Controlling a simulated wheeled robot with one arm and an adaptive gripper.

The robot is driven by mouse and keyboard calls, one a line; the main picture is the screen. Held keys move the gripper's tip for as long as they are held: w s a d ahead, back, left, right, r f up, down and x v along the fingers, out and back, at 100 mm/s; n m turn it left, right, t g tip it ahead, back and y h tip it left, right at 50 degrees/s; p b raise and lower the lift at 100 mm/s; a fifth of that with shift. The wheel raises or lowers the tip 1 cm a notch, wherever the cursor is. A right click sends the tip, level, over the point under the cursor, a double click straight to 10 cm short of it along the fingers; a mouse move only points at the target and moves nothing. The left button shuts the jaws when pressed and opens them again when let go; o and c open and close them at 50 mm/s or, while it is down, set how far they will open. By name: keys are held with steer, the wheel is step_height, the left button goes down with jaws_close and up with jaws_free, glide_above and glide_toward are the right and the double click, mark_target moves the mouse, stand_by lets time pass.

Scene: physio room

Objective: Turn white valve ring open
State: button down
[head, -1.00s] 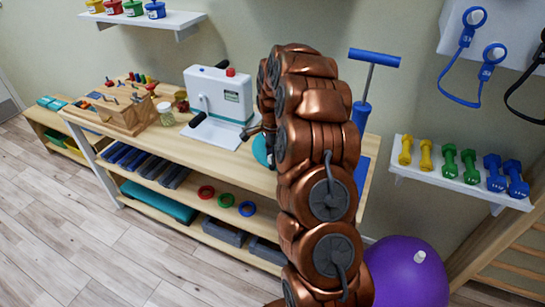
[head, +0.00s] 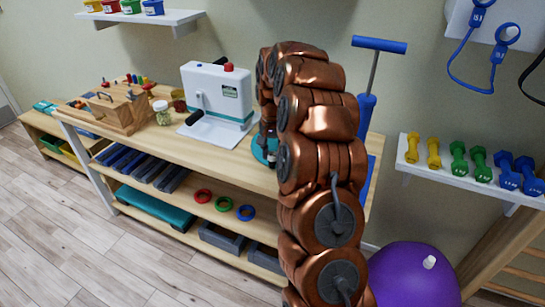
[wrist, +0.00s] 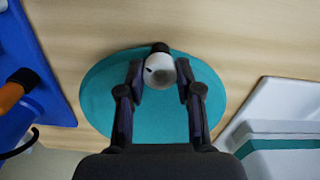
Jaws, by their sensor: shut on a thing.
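In the wrist view, a round white valve ring (wrist: 159,70) with a dark spot on its left side sits between my fingertips, over a teal disc (wrist: 101,95). My gripper (wrist: 160,73) is shut on the white ring, one finger touching on each side. A small black piece shows just beyond the ring. In the head view, the teal disc (head: 259,153) lies on the bench top, mostly hidden behind my arm. My gripper (head: 267,135) points down over it. The ring is hidden there, and how far it is turned cannot be told.
A white device with a crank (head: 216,95) stands left of the disc. A blue pump (head: 367,105) stands to the right, close behind my arm. A pegboard box (head: 120,112) and a jar (head: 162,113) are further left on the bench (head: 165,143). A purple ball (head: 410,280) lies on the floor.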

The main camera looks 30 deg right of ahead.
steer(key=n+b, duration=0.1)
steer(key=n, duration=0.2)
steer(key=shift+n, duration=0.4)
steer(key=shift+n+b, duration=0.5)
steer(key=shift+n, duration=1.5)
steer(key=c, duration=0.8)
jaws_free()
steer(key=shift+r, duration=0.1)
step_height(320, 180, up, 12)
steer(key=shift+f, duration=0.1)
